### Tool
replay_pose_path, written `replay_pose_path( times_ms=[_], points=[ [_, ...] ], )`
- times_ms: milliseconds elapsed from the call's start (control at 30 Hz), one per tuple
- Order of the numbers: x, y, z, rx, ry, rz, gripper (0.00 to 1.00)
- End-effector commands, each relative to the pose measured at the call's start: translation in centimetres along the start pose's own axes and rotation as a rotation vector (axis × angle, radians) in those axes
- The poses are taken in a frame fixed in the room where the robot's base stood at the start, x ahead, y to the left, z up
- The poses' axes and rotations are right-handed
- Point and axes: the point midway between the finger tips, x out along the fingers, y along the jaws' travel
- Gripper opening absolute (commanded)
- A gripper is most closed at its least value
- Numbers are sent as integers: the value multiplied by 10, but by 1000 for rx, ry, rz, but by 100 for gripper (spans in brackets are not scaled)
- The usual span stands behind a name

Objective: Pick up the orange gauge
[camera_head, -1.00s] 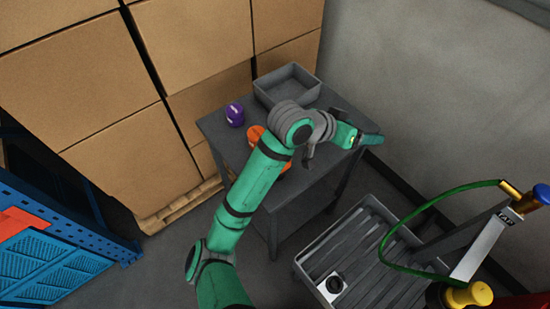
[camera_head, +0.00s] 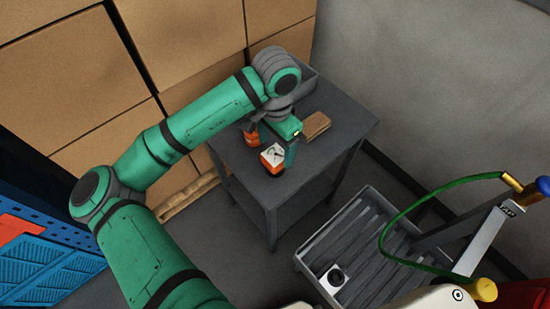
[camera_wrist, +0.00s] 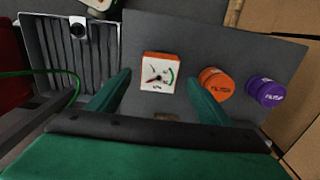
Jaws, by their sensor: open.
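The orange gauge (camera_head: 272,158) is a small orange block with a white dial face. It stands near the front edge of the grey table, just below my gripper (camera_head: 278,140). In the wrist view the gauge (camera_wrist: 158,73) lies face-up to the camera, beyond and between the two green fingers of my gripper (camera_wrist: 160,92). The fingers are open and empty, and I see no contact with the gauge. In the head view my wrist partly covers the area behind it.
An orange filter (camera_wrist: 215,83) and a purple filter (camera_wrist: 266,91) stand right of the gauge in the wrist view. A brown block (camera_head: 316,124) and a grey bin (camera_head: 308,88) are on the table (camera_head: 335,140). A slatted grey crate (camera_head: 350,225) stands beside it.

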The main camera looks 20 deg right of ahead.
Motion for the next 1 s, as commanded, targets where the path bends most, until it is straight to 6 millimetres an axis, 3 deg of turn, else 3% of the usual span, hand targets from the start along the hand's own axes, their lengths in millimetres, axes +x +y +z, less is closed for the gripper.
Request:
replay_pose_path(
  times_ms=[100,433,700,1000],
  points=[
    [18,0,0,0,1,1,72],
    [44,1,0,0,3,1,72],
    [79,2,2,-1,3,2,72],
    [86,2,2,0,5,0,72]
  ],
)
